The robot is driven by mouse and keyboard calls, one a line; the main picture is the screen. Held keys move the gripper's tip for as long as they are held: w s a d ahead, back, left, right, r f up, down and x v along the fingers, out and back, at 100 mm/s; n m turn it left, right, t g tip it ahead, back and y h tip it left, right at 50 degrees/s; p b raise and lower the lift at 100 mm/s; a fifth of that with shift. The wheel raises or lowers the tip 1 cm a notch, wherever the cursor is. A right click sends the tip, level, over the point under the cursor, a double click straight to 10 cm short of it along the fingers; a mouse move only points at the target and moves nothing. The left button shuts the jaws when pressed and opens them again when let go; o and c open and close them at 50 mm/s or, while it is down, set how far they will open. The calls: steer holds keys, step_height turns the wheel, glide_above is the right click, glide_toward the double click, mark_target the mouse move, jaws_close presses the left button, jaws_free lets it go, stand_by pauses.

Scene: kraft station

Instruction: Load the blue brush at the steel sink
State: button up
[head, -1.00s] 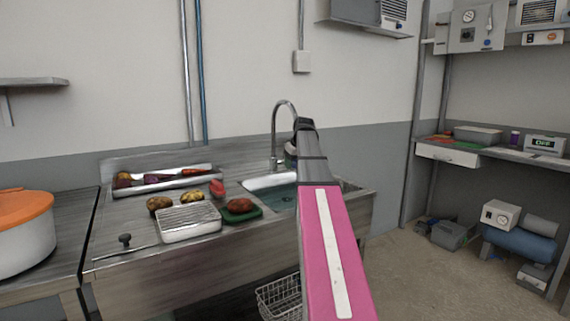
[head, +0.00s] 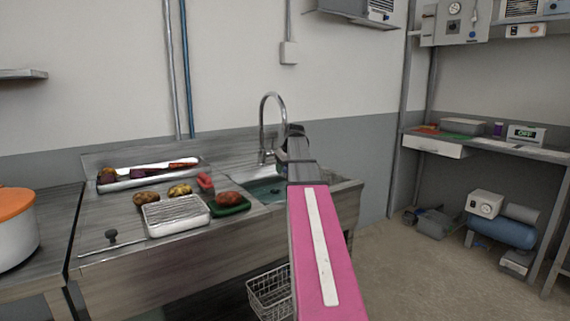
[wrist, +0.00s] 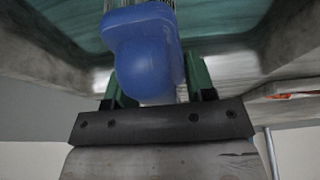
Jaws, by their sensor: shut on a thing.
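The steel sink (head: 252,192) has a basin of teal water under a curved tap (head: 264,125). My arm reaches over the basin's right part and hides some of it. In the wrist view, my gripper (wrist: 158,75) is shut on the blue brush (wrist: 145,55), with a green finger on each side of its rounded blue body. The brush's pale bristles (wrist: 140,3) show at the top edge, pointing toward the basin (wrist: 220,22). Whether the bristles touch the water cannot be told. In the head view the brush and fingertips are mostly hidden behind my arm.
Left of the basin are a wire-topped white tray (head: 175,215), potatoes (head: 180,190), a green board (head: 229,207) with a reddish potato on it, and a long vegetable tray (head: 150,180). An orange-lidded pot (head: 15,235) stands far left. A wire basket (head: 270,293) is below.

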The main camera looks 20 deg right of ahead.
step_height(320, 180, down, 7)
steer(key=shift+f, duration=0.2)
stand_by(0.6)
steer(key=shift+r, duration=0.1)
stand_by(0.4)
steer(key=shift+r, duration=5.45)
steer(key=shift+r, duration=0.1)
